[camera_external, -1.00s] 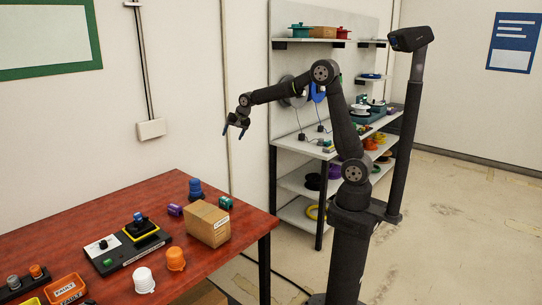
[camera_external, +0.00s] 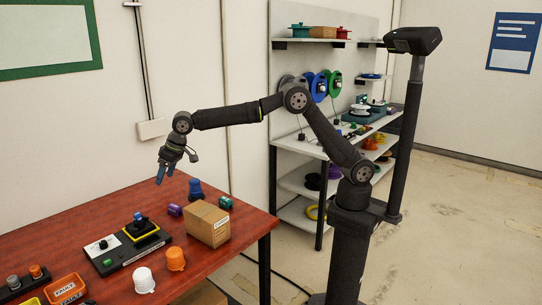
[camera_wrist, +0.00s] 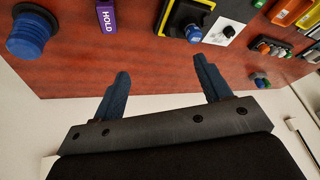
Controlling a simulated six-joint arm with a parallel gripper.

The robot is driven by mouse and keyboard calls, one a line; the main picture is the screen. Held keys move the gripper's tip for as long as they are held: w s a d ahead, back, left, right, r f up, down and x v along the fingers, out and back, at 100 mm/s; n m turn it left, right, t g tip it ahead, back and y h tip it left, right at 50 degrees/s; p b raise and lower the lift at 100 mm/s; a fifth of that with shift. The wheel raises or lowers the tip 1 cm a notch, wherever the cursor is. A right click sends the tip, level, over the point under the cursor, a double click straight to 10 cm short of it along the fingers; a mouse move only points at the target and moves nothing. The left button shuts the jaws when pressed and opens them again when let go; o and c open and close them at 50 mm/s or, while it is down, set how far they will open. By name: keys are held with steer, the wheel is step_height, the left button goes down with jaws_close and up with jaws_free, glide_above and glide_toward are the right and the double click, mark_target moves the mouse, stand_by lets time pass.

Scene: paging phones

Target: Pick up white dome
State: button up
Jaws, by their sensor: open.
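The white dome (camera_external: 144,280) stands on the red table (camera_external: 100,215) near its front edge, just left of an orange dome, in the external view. I cannot make it out in the wrist view. My gripper (camera_external: 165,170) is open and empty, pointing down above the back part of the table, well behind and above the white dome. Its two blue fingers (camera_wrist: 162,90) are spread apart in the wrist view, with nothing between them.
An orange dome (camera_external: 175,259) stands close to the white dome. A cardboard box (camera_external: 208,224), a blue dome (camera_external: 195,189), a purple block (camera_external: 174,210) and a black control box (camera_external: 125,247) with a yellow-rimmed switch are on the table. Orange bins (camera_external: 65,289) sit at front left.

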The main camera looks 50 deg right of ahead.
steer(key=s+a+n, duration=0.3)
steer(key=s+a, duration=0.7)
steer(key=s, duration=0.1)
steer(key=n+g, duration=0.1)
steer(key=n, duration=0.3)
glide_toward(145, 271)
steer(key=shift+y, duration=0.3)
steer(key=x, duration=1.1)
steer(key=shift+d+f, duration=0.1)
steer(key=shift+d, duration=0.15)
steer(key=c, duration=1)
